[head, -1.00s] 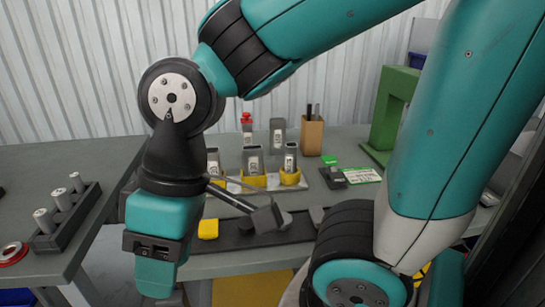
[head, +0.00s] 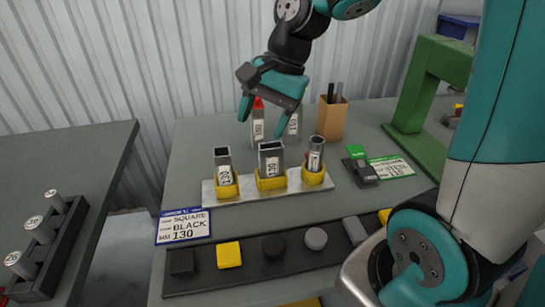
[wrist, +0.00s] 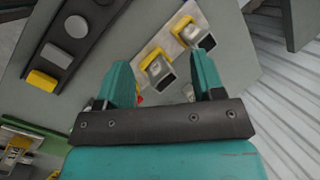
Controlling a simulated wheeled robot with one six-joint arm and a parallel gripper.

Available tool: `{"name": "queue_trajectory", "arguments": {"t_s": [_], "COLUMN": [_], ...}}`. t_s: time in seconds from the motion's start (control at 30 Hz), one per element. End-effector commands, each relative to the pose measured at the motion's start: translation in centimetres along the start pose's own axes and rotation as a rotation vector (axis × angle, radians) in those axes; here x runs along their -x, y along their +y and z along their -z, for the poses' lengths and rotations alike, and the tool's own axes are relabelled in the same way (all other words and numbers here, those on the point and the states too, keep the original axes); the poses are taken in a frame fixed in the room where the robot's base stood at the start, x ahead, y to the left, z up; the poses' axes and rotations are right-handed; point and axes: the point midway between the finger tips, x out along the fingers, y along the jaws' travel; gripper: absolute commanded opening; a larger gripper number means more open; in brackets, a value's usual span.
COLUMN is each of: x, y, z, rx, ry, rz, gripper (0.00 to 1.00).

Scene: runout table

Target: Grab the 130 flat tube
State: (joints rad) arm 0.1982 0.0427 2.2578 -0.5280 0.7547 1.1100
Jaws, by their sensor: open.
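Three grey tubes stand upright in yellow holders on a pale tray (head: 245,189) in the head view. The middle one, wide and flat in section and marked 130, is the flat tube (head: 270,160). A narrower square tube (head: 223,166), also marked 130, stands left of it and a round tube (head: 315,155) right of it. My gripper (head: 263,125) is open and empty, fingers tilted down, above and behind the tray. In the wrist view, two of the held tubes show beyond and between my fingers (wrist: 161,60); which ones is unclear.
Behind the tray stand a red-topped piece (head: 257,125) and another grey tube (head: 293,124). A dark strip with several caps (head: 210,278) lies in front, near a SQUARE BLACK 130 card (head: 183,226). A pen box (head: 331,118) and a green frame (head: 440,75) stand right.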

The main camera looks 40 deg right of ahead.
Motion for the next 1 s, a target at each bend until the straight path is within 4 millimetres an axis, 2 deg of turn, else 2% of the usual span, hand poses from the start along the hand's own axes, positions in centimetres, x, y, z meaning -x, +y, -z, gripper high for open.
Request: {"name": "queue_trajectory", "arguments": {"t_s": [0.03,0.1,0.2,0.3,0.47,0.8,1.0], "x": [1.2,2.0,2.8,3.3,2.3,-5.2,-8.2], "y": [0.0,0.5,1.4,2.1,2.5,2.1,1.9], "z": [2.8,6.1,9.6,11.8,12.9,13.1,13.2], "rx": [-0.206,-0.463,-0.749,-0.93,-1.034,-1.031,-1.03], "ry": [0.006,0.011,0.014,0.013,0.008,0.008,0.01], "rz": [0.01,0.025,0.044,0.058,0.063,0.059,0.062], "gripper": [0.62,0.62,0.62,0.62,0.62,0.62,0.62]}}
